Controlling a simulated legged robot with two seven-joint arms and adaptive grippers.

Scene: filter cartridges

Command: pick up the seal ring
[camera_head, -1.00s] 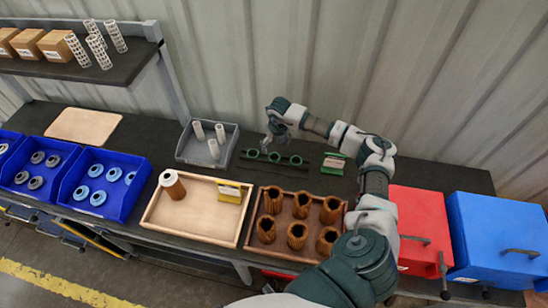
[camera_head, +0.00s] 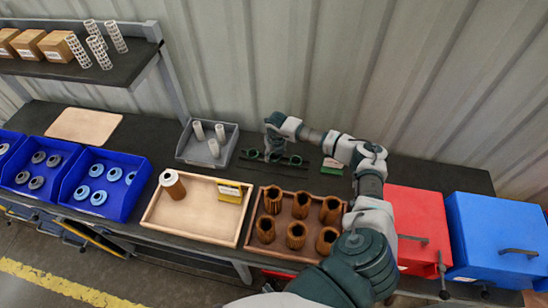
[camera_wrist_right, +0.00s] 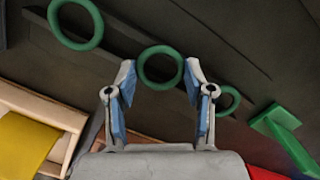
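Several green seal rings stand on a dark rack on the bench; one at its left end (camera_head: 252,154) and one at its right end (camera_head: 295,160) show in the head view. The right wrist view shows a middle ring (camera_wrist_right: 142,68), a larger-looking ring on the left (camera_wrist_right: 98,28) and a partly hidden one on the right (camera_wrist_right: 237,102). My right gripper (camera_head: 271,150) is over the rack's middle, partly hiding that ring. In the wrist view the gripper (camera_wrist_right: 160,66) is open, its fingertips on either side of the middle ring; contact cannot be told. My left gripper is out of view.
A grey bin (camera_head: 185,158) with white tubes is left of the rack. A wooden tray (camera_head: 215,229) and a brown tray (camera_head: 247,241) of pleated filters lie in front. A green item (camera_head: 333,164) is right. Red (camera_head: 420,220) and blue (camera_head: 500,232) boxes stand further right.

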